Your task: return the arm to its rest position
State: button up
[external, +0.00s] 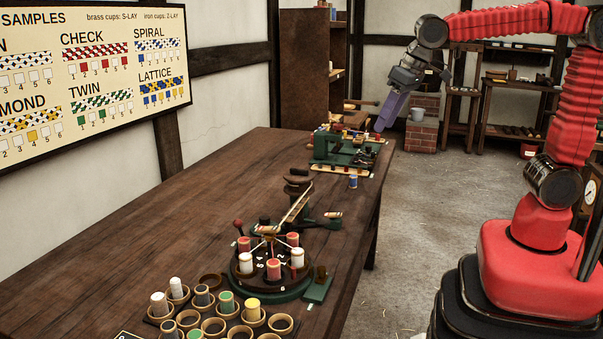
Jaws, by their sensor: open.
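My gripper (388,112) is at the end of my red arm, which arches in from the right side of the external view. Its long purple-grey fingers point down and a little left, near the right edge of the table's far end. The fingers appear open, and nothing shows between them. No marked rest position is visible.
The long wooden table (215,190) holds a round green carousel (270,283) with red and white bobbins, and a rack of cups (210,325) at the near end. A small blue bobbin (353,182) stands by the right edge. The floor (420,230) between table and base is clear.

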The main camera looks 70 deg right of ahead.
jog(key=s+d+f+n, duration=0.1)
jog(key=s+f, duration=0.2)
jog(key=s, duration=0.6)
jog(key=s+d+f+n+t, duration=0.1)
jog(key=s+d+f+n, duration=0.1)
jog(key=s, duration=0.7)
jog(key=shift+s+f+y, duration=0.15)
jog(key=shift+f+y, duration=0.25)
jog(key=shift+f, duration=0.35)
dwell(1.4)
